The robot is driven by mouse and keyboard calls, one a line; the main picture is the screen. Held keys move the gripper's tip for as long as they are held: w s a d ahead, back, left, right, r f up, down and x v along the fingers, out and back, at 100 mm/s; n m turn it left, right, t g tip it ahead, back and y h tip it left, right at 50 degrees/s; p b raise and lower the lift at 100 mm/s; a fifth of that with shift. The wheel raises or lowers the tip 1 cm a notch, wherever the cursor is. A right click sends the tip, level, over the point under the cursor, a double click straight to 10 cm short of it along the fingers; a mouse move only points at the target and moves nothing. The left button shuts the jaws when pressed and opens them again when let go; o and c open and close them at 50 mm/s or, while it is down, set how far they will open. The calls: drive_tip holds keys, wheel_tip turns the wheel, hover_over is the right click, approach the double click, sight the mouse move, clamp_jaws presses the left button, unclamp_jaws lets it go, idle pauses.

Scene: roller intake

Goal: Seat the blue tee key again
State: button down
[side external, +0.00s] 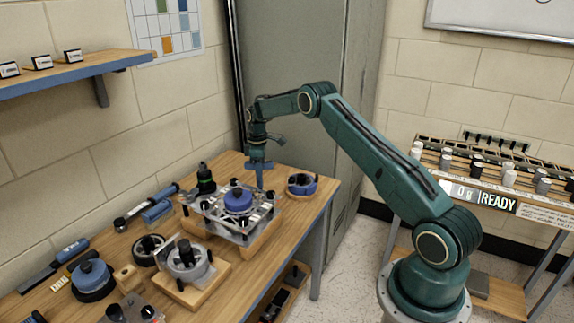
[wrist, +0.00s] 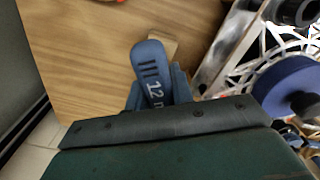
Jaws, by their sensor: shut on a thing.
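My gripper (side external: 259,160) is shut on the blue tee key (side external: 261,166) over the workbench. The key's crossbar lies at the jaws, and its shaft points down, close behind the metal fixture. In the wrist view the key's blue handle (wrist: 151,68) shows three dark bars and a white marking starting "12"; its shaft is hidden there. The silver metal fixture (side external: 213,222) carries a round blue roller (side external: 238,200), which also shows at the right of the wrist view (wrist: 285,88). I cannot tell whether the key's tip touches anything.
A blue-rimmed ring part (side external: 302,185) sits right of the key near the bench edge. A second assembly on a wooden block (side external: 205,284) and several tools crowd the front left. Bare wood (wrist: 90,50) lies left of the key.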

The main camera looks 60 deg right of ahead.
drive_tip(key=shift+f, duration=1)
drive_tip(key=c, duration=1.5)
unclamp_jaws()
drive_tip(key=shift+c, duration=0.2)
drive_tip(key=shift+r, duration=0.1)
drive_tip(key=shift+r, duration=1.4)
drive_tip(key=shift+o, duration=0.2)
drive_tip(key=o, duration=0.5)
drive_tip(key=shift+o, duration=0.2)
